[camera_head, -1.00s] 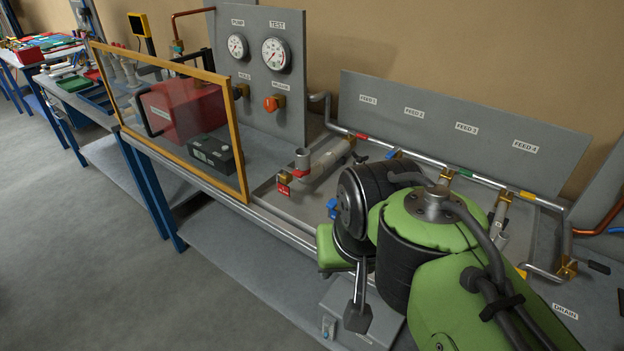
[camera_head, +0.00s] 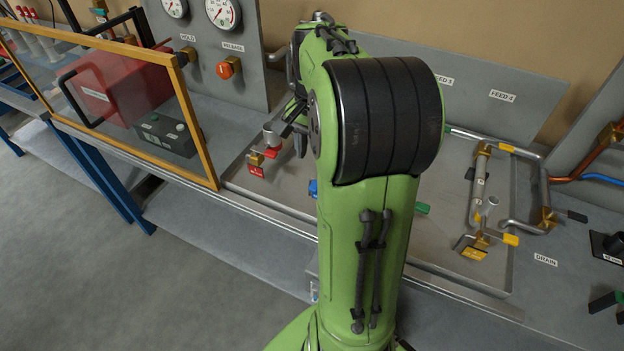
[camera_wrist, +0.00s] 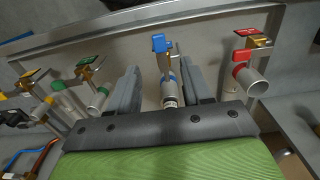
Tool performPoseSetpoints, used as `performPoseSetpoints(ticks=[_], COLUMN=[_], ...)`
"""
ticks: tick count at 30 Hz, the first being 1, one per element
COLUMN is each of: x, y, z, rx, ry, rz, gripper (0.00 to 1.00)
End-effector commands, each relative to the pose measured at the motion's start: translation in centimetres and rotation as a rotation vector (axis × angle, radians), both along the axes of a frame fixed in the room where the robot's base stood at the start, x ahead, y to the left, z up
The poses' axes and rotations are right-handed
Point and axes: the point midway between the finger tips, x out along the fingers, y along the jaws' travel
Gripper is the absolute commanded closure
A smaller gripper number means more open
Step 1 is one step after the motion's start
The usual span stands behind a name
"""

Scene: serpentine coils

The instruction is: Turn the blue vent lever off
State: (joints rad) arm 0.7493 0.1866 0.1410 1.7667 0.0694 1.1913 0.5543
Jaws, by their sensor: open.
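In the wrist view, a blue piece (camera_wrist: 159,42) sits at the end of the middle pipe, beyond my fingertips. I cannot tell whether it is the vent lever or its tag. A blue band (camera_wrist: 171,78) shows lower on that pipe. My gripper (camera_wrist: 160,76) is open, with one finger on each side of the pipe in this view and nothing held. In the head view, a bit of blue (camera_head: 313,188) shows at the left edge of my arm, which hides the rest of that valve. My gripper (camera_head: 297,136) is partly hidden there too.
A red-handled valve (camera_head: 268,151) stands left of my gripper, and a yellow-handled one (camera_head: 490,238) stands to the right. Green valves (camera_wrist: 97,88) are left of my fingers in the wrist view. A framed clear screen (camera_head: 196,120) bounds the left side.

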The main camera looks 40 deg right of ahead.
Motion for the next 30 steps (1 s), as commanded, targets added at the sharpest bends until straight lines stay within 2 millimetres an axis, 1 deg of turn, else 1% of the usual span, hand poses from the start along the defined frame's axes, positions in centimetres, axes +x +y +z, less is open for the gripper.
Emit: performPoseSetpoints(ticks=[1,3,6,9,12,14,21,26,30], x=[-0.1,-0.1,-0.1,-0.1,0.0,-0.1,0.0,0.0,0.0], y=[0.1,0.0,0.1,0.0,0.0,0.0,0.0,0.0,0.0], z=[-1.7,-3.4,-5.8,-7.5,-8.5,-8.8,-8.8,-8.7,-8.7], rx=[0.003,0.002,0.002,0.001,0.0,-0.001,-0.002,-0.002,-0.002], ry=[0.004,0.003,0.003,0.001,0.0,0.0,-0.002,-0.002,-0.002], rz=[-0.001,-0.001,-0.001,0.0,0.0,0.0,0.0,0.001,0.001], gripper=[0.51,0.51,0.51,0.51,0.51,0.51,0.51,0.76,0.97])
